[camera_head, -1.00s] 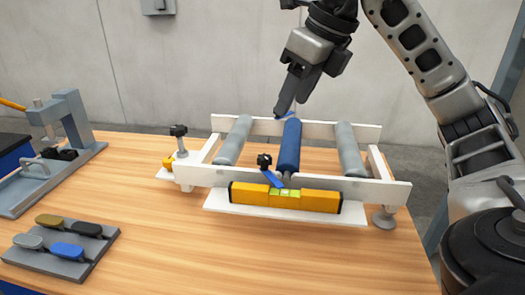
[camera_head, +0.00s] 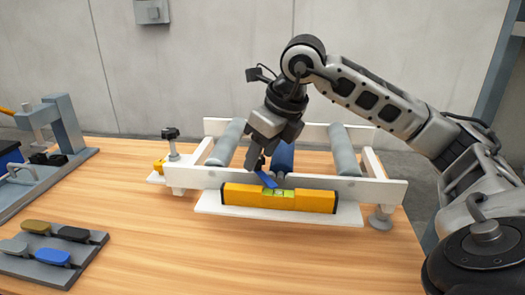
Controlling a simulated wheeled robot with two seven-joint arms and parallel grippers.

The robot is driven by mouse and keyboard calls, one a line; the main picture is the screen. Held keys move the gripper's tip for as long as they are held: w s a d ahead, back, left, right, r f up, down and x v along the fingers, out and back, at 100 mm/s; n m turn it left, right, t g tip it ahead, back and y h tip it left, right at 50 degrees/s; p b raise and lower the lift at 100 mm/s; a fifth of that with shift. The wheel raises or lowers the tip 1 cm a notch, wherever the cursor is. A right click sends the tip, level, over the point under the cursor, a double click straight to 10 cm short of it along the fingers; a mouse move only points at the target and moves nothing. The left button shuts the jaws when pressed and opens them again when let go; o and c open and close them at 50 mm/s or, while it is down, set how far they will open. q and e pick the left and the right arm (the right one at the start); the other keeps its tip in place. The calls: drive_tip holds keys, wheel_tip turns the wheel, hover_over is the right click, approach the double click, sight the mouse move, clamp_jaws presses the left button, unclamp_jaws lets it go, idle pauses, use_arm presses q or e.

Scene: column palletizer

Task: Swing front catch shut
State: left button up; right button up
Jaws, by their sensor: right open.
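The front catch (camera_head: 266,180) is a small blue lever on the front rail of a white roller frame (camera_head: 390,191). It sits tilted, near the middle of the rail, just above a yellow spirit level (camera_head: 307,200). My right gripper (camera_head: 252,163) is open and points down right at the catch, with its fingers over the catch's upper end. I cannot tell whether they touch it. The gripper partly hides the catch's black knob and the blue middle roller (camera_head: 283,156). My left gripper is not in view.
Grey rollers stand left (camera_head: 226,143) and right (camera_head: 343,150) of the blue one. A black clamp knob (camera_head: 170,133) rises at the frame's left end. A grey tray (camera_head: 45,272) with several coloured pieces lies at front left. The wooden table (camera_head: 220,262) is clear in front.

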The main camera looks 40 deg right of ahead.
drive_tip(key=c, duration=1)
